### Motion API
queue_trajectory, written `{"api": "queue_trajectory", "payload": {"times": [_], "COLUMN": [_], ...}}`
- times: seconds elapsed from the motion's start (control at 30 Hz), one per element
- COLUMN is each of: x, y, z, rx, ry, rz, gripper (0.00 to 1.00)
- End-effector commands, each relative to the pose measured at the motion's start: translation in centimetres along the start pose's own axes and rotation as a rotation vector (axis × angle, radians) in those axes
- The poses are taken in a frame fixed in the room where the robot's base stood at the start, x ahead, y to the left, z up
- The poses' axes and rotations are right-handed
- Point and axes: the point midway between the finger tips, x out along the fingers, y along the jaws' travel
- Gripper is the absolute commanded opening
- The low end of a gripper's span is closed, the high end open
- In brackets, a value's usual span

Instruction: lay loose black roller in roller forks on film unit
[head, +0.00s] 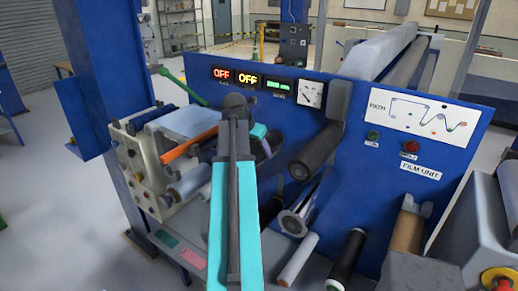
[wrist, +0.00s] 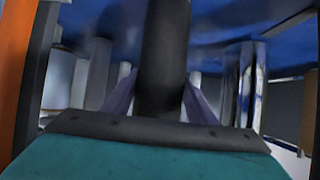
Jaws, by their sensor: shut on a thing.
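My gripper (wrist: 158,100) is shut on a black roller (wrist: 166,45), which stands lengthwise between its two purple-grey fingers in the wrist view. The roller's near end is hidden behind the gripper body. In the head view my turquoise arm covers much of the middle, and the gripper is largely hidden behind it. A dark part beside the arm may be the held roller; I cannot tell. The film unit (head: 350,90) is a blue panel with rollers sticking out of it. I cannot make out the empty roller forks in either view.
A thick black roller (head: 320,150), a chrome roller (head: 299,215), a white roller (head: 297,260) and a brown roller (head: 407,232) project from the panel. An orange bar (head: 189,145) lies left of my arm and shows close at left in the wrist view (wrist: 14,60).

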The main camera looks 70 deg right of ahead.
Motion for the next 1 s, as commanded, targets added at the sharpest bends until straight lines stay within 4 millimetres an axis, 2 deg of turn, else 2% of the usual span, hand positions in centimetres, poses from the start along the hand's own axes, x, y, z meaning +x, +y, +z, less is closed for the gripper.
{"api": "queue_trajectory", "payload": {"times": [0.03,0.13,0.17,0.63,1.0], "x": [-0.1,-0.1,-0.1,-0.4,-3.3], "y": [0.0,0.0,0.0,0.0,0.0], "z": [0.1,0.1,0.1,0.0,0.0], "rx": [0.0,0.0,0.0,0.0,0.001], "ry": [-0.002,-0.002,-0.001,0.0,-0.002], "rz": [0.001,0.0,0.0,0.001,0.002], "gripper": [0.55,0.72,0.74,0.74,0.74]}}
